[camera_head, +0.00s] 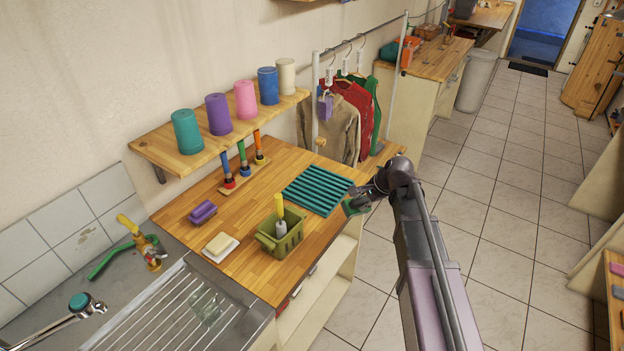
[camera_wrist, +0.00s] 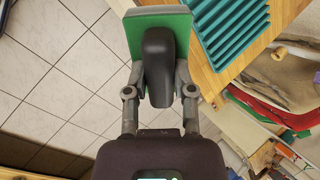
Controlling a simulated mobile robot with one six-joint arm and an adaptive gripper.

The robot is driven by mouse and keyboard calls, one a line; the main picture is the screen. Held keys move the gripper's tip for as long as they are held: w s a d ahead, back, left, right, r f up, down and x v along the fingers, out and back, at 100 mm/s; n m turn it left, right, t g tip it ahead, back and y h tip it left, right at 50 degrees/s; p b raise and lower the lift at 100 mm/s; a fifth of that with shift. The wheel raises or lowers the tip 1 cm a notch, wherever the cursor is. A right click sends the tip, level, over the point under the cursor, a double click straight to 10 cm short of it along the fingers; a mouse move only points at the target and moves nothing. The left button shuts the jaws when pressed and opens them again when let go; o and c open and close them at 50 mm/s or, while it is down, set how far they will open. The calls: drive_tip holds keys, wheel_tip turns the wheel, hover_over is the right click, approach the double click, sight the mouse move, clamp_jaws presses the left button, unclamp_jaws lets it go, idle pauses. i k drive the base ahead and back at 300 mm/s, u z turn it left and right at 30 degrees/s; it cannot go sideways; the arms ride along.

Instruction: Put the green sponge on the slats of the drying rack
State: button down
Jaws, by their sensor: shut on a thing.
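The green sponge (camera_wrist: 173,24) is held between my gripper's fingers in the wrist view. It looks like a green block with a pale layer along one side. In the head view my gripper (camera_head: 356,204) is at the right edge of the wooden counter, and a little of the sponge (camera_head: 349,209) shows beside it. The drying rack (camera_head: 318,190) is a teal slatted rack lying on the counter, just left of my gripper. Its slats look bare. The rack (camera_wrist: 232,30) also shows in the wrist view, right of the sponge and apart from it.
An olive basket (camera_head: 281,236) with a yellow-handled brush stands left of the rack. A cream sponge (camera_head: 220,246) and a purple item (camera_head: 202,212) lie farther left. Several cups stand on a wall shelf (camera_head: 168,148). Clothes (camera_head: 360,110) hang behind the rack. Open tiled floor (camera_head: 480,230) lies right.

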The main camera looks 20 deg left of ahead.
sight(318, 186)
drive_tip(key=u, duration=0.45)
drive_tip(key=i, duration=0.85)
drive_tip(key=u, duration=0.4)
